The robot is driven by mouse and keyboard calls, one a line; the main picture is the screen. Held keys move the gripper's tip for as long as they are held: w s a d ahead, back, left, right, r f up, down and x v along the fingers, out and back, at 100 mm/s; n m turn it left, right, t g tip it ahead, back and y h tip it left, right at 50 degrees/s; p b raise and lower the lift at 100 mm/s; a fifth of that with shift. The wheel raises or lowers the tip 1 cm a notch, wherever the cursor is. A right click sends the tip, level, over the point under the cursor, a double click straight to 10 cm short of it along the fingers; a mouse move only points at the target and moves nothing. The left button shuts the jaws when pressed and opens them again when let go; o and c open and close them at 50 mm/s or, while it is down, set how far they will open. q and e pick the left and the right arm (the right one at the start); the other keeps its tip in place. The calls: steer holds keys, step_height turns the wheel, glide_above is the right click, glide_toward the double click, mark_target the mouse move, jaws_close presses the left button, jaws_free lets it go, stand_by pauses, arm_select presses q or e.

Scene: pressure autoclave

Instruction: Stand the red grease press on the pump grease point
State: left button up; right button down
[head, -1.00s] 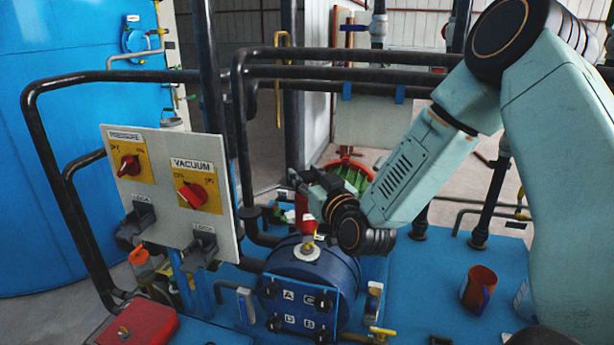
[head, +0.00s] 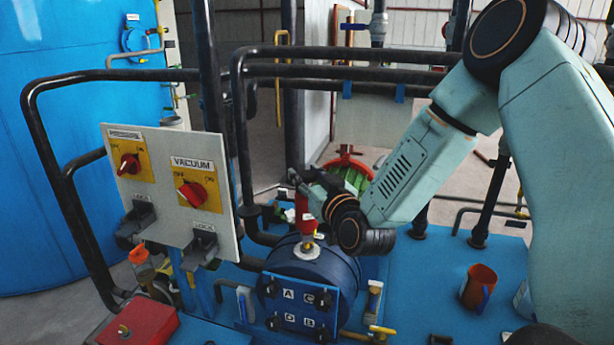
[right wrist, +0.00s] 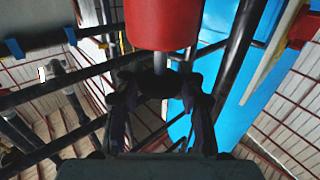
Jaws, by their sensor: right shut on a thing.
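The red grease press (head: 303,212) is upright directly above the pump grease point (head: 307,250), a brass fitting in a pale ring on top of the blue pump (head: 325,268). The press's lower end meets the fitting in the picture; I cannot tell whether they touch. My right gripper (head: 298,182) is at the upper part of the press, reaching in from the right. In the right wrist view the red body of the press (right wrist: 162,22) shows at the top, and my right gripper (right wrist: 160,85) is shut around its grey rod. My left gripper is not in view.
A switch panel (head: 168,190) stands left of the pump, with black pipes (head: 345,72) behind. A red box (head: 138,326) is at the lower left. An orange-red mug (head: 478,287) stands at the right on the blue deck (head: 425,285), which has bare room around it.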

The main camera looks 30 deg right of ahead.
steer(key=shift+f+b, duration=0.9)
steer(key=shift+f, duration=0.25)
steer(key=c, duration=0.7)
jaws_free()
steer(key=shift+c, duration=0.2)
steer(key=shift+f, duration=0.1)
steer(key=s+a, duration=0.1)
steer(key=s, duration=1.1)
steer(key=shift+a, duration=0.35)
